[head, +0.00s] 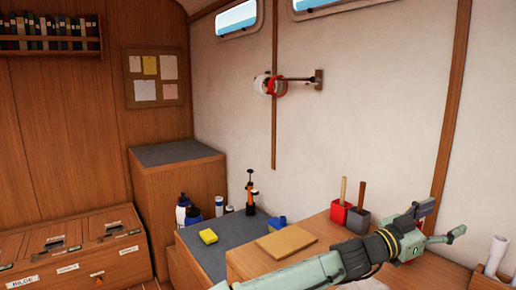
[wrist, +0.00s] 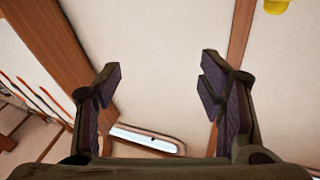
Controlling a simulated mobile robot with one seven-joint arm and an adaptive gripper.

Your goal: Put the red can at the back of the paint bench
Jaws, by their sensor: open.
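A red pot (head: 341,211) with a wooden handle standing in it sits on the wooden bench top (head: 320,232) in the head view, touching or very near a dark grey pot (head: 358,219). It is the only red can-like thing I see standing on a bench; I cannot tell whether it is the red can. Which surface is the paint bench is not clear. My gripper (head: 440,222) is right of the pots, raised in front of the wall. In the wrist view my gripper (wrist: 160,76) is open and empty, facing the pale wall.
A tan board (head: 286,242) lies on the wooden top. Rolled papers (head: 494,256) stand at the right. Rolls hang on a wall peg (head: 297,79).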

